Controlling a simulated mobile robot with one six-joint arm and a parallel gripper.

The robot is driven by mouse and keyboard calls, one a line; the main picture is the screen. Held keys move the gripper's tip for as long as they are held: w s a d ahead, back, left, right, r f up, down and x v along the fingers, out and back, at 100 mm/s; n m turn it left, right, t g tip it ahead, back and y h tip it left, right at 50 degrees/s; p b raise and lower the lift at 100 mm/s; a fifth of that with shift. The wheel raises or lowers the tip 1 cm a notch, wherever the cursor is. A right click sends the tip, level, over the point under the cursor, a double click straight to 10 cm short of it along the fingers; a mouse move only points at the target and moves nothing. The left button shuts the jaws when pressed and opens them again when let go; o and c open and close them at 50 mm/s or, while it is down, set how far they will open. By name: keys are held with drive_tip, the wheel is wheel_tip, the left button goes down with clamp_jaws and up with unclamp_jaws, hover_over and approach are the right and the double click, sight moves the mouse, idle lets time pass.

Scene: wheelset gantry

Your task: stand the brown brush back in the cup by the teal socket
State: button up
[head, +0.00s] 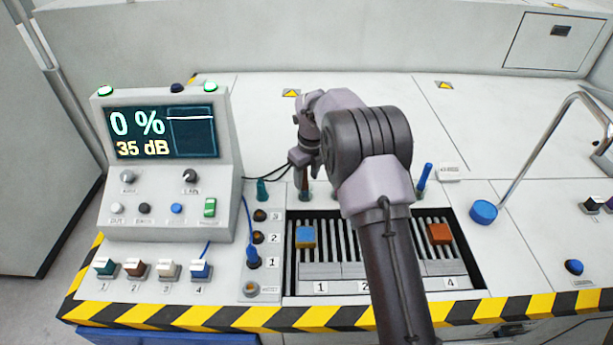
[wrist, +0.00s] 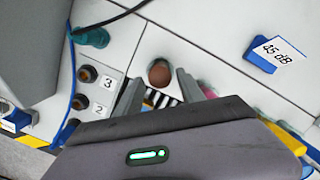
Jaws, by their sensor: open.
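The brown brush (head: 304,182) stands roughly upright behind the slotted rack in the head view. In the wrist view its round brown end (wrist: 158,73) shows between the fingertips. My gripper (head: 305,168) is over it, and its open fingers (wrist: 160,88) lie either side of the brown end with gaps visible. A teal fitting (head: 262,190), likely the teal socket, is to the brush's left; it also shows in the wrist view (wrist: 92,37). I cannot make out a cup around the brush's foot.
The screen console (head: 165,160) stands left. A blue plug (head: 253,258) with a cable is in the numbered socket panel. The rack holds a blue-and-yellow block (head: 305,237) and a brown block (head: 440,233). A blue brush-like stick (head: 424,178) stands right of my arm.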

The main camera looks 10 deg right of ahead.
wheel_tip(320, 180, up, 17)
drive_tip(key=s+p, duration=0.2)
drive_tip(key=p, duration=0.4)
drive_tip(key=shift+s+d+r+p, duration=0.15)
drive_tip(key=shift+d+p, duration=0.15)
drive_tip(key=shift+d, duration=0.1)
drive_tip(key=s+a+r+n+t, duration=0.2)
drive_tip(key=s+a+r+n, duration=0.1)
drive_tip(key=s+r+n, duration=1.3)
drive_tip(key=s+a+f+n+t, duration=0.1)
drive_tip(key=s+n, duration=0.4)
drive_tip(key=s, duration=0.5)
drive_tip(key=s+a+f+n+t+y, duration=0.1)
drive_tip(key=s+f+n, duration=0.3)
drive_tip(key=s, duration=0.7)
drive_tip(key=shift+n, duration=0.6)
